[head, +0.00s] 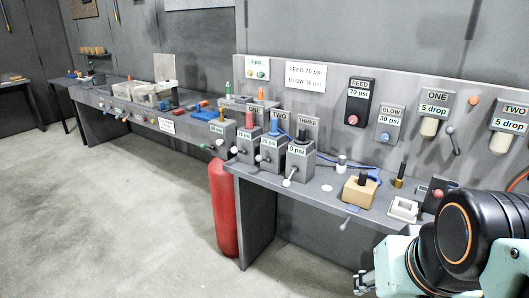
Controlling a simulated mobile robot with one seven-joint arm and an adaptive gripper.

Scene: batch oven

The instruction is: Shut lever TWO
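A sign reading TWO (280,125) stands behind the middle one of three small grey boxes on the bench. That middle box (271,148) has a blue top post and a small lever with a pale knob (258,158) at its front left. Another TWO label, with "5 drop" (513,117), is on the wall panel at the far right; a lever beside it is not visible. My gripper (362,283) is low in the head view, in front of the bench and well away from the boxes. It is small and partly hidden by my wrist, so its opening is unclear.
Similar boxes marked ONE (246,148) and THREE (299,163) flank the middle one; THREE's lever (289,178) hangs lower. A wall lever (453,141) sits beside the ONE drop unit. A red cylinder (224,210) stands below the bench. The floor to the left is clear.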

